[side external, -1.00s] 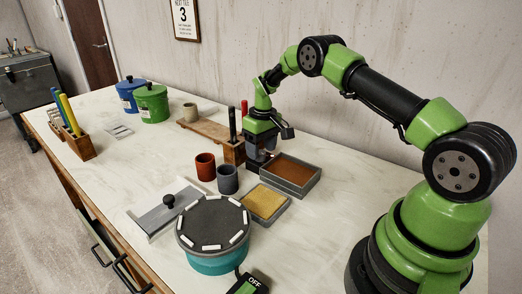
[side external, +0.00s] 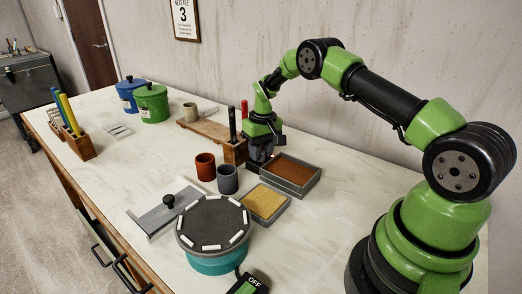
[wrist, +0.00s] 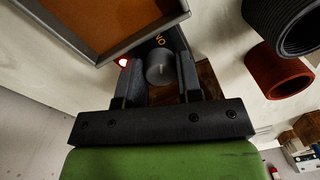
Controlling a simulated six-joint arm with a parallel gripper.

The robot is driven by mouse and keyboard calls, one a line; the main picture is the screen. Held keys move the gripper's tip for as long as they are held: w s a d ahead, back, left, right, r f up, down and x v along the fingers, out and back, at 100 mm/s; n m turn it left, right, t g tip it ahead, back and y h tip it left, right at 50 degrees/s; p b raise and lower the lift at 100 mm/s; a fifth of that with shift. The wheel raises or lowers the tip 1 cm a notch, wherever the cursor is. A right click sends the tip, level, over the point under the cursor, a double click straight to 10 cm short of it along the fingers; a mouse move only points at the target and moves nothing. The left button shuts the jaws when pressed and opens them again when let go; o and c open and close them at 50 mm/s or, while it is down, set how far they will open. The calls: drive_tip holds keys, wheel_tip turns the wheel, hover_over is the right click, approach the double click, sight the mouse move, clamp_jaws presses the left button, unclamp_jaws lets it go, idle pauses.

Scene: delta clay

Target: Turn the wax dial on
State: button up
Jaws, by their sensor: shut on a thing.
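The wax dial (wrist: 160,68) is a round dark grey knob in the wrist view. My gripper (wrist: 160,75) is shut on it, one finger on each side. It stands on a dark unit with orange lettering (wrist: 160,40) and a lit red lamp (wrist: 123,62) beside the left finger. In the side view my gripper (side external: 262,158) points down behind the cups and beside the brown-filled tray, and mostly hides the dial.
The brown-filled tray (side external: 317,180) is close on the right. A dark cup (side external: 228,179), a red cup (side external: 205,166) and a wooden block (side external: 234,153) stand close on the left. A teal turntable (side external: 213,262) and OFF switch box (side external: 247,287) are nearer the camera.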

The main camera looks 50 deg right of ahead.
drive_tip(key=shift+m, duration=0.3)
drive_tip(key=o, duration=0.9)
drive_tip(key=shift+o, duration=0.2)
